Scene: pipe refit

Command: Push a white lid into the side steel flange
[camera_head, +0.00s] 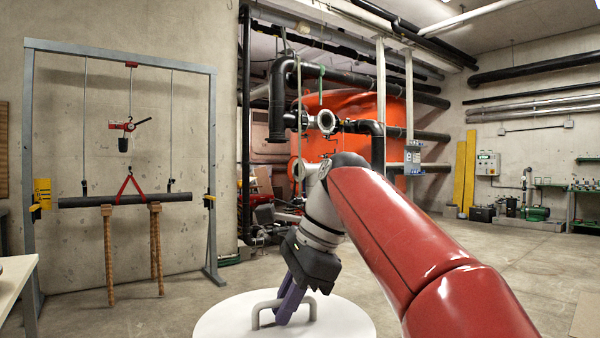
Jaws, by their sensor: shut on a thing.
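A large round white lid (226,322) shows at the bottom centre, cut off by the lower picture edge. A grey bar handle (265,305) stands on its face. My gripper (289,304) reaches down with purple fingers and is shut on this handle. An open steel flange ring (326,122) shows among the black pipes in front of the orange tank, well behind the lid. A paler ring (295,169) sits lower on the tank's left side, partly hidden by my arm. I cannot tell which ring is the side flange.
The orange tank (350,104) stands at the back centre amid black pipes. A grey frame (213,150) with a hanging black pipe (90,201) stands at the left. A table edge (15,280) is at far left. Open floor (500,250) lies at the right.

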